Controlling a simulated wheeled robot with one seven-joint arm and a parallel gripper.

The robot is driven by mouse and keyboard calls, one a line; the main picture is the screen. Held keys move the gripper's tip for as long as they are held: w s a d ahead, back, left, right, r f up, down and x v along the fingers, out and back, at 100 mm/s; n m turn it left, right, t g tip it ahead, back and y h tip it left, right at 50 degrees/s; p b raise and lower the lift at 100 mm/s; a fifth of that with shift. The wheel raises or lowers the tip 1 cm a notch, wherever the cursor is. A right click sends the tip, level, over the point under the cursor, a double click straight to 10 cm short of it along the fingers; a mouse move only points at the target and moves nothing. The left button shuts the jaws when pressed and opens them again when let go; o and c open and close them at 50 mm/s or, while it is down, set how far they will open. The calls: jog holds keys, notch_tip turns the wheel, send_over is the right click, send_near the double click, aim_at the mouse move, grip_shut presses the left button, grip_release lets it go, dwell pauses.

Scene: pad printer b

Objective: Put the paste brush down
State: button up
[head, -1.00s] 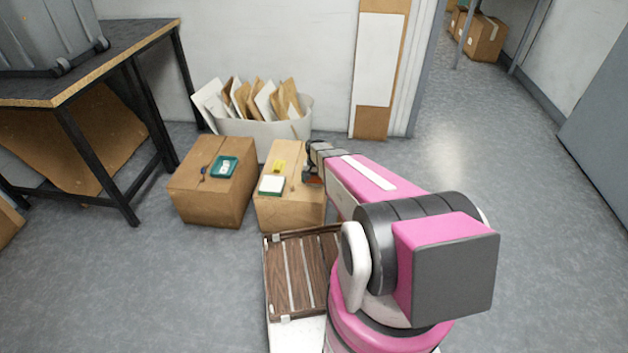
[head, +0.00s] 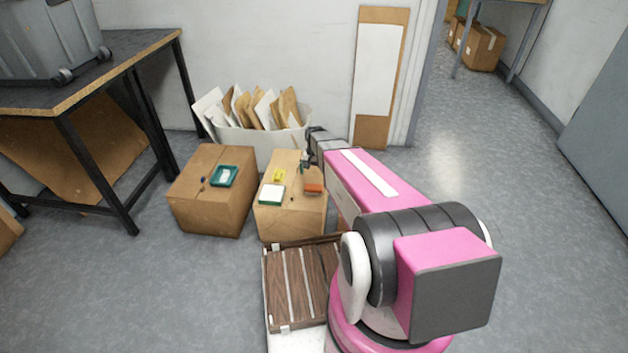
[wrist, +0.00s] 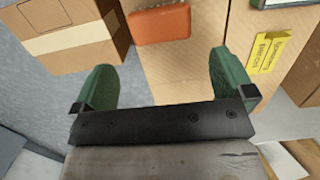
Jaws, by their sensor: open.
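My gripper (wrist: 163,88) is open in the wrist view, with green fingertips wide apart and nothing between them. In the head view my gripper (head: 308,160) is above the back right of the right cardboard box (head: 280,222). I cannot make out the paste brush with certainty. A thin brown stick-like thing (head: 293,197) lies on that box but is too small to identify. An orange block (head: 313,188) lies at the box's right edge and also shows beyond the fingers in the wrist view (wrist: 160,23).
A yellow packet (head: 279,175) and a white-and-green pad (head: 271,194) share the right box. The left box (head: 210,212) bears a green tray (head: 223,176) and a small dark item (head: 203,182). A bin of envelopes (head: 255,142) stands behind; a slatted wooden crate (head: 290,290) is in front.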

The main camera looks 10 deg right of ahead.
jog(key=s+r+n, duration=0.1)
jog(key=s+r, duration=0.6)
jog(key=s, duration=0.4)
jog(key=s+r+n+t, duration=0.1)
jog(key=s+r+n, duration=0.1)
jog(key=s+r, duration=0.6)
jog(key=s, duration=0.3)
jog(key=shift+s+a+r+n, duration=0.15)
jog(key=shift+r+n, duration=0.05)
jog(key=shift+n, duration=0.1)
jog(key=c, duration=0.4)
jog(key=shift+o, duration=0.2)
jog(key=n, duration=1.4)
send_over(314, 186)
notch_tip(314, 186, down, 15)
jog(key=shift+s, duration=0.1)
jog(key=shift+f, duration=5.4)
